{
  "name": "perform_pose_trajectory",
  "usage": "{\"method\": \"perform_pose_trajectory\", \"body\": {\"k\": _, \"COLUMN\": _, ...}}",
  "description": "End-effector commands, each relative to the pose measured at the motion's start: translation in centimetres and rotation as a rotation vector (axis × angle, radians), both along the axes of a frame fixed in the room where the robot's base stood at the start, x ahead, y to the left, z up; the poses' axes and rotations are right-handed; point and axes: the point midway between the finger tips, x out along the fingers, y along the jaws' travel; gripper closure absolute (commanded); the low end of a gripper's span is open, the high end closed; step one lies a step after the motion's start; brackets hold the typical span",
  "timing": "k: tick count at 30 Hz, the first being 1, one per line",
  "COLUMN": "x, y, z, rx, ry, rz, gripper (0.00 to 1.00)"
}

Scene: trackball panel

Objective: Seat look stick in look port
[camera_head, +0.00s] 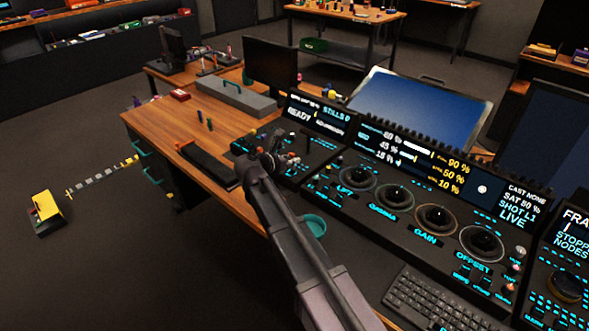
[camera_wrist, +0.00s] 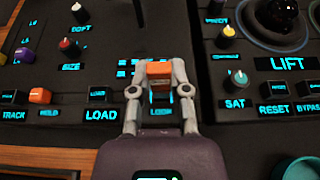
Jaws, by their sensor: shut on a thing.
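My gripper (camera_wrist: 159,75) is shut on a small orange-topped piece, which I take to be the look stick (camera_wrist: 159,69). It is over the black control panel in the wrist view. Below the held piece is a lit cyan label that seems to read LOOK (camera_wrist: 160,112); the look port itself is mostly hidden by the stick and fingers. I cannot tell whether the stick's lower end is in the port or above it. In the head view my gripper (camera_head: 277,160) is over the left panel section, and the stick is too small to make out.
A row of trackballs, including one labelled LIFT (camera_wrist: 280,15), lies to the right. A teal cup (camera_head: 314,225) is near the panel's front edge.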

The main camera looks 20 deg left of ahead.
Motion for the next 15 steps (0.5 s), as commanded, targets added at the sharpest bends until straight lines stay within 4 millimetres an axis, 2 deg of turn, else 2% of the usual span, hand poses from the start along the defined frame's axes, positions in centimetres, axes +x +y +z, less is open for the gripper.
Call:
{"method": "perform_pose_trajectory", "body": {"k": 10, "x": 0.0, "y": 0.0, "z": -2.5, "rx": 0.000, "ry": 0.000, "rz": 0.000, "gripper": 0.95}}
{"method": "perform_pose_trajectory", "body": {"k": 11, "x": 0.0, "y": 0.0, "z": -2.7, "rx": 0.000, "ry": 0.000, "rz": 0.000, "gripper": 1.00}}
{"method": "perform_pose_trajectory", "body": {"k": 15, "x": -0.1, "y": 0.0, "z": -3.5, "rx": 0.001, "ry": 0.002, "rz": 0.000, "gripper": 1.00}}
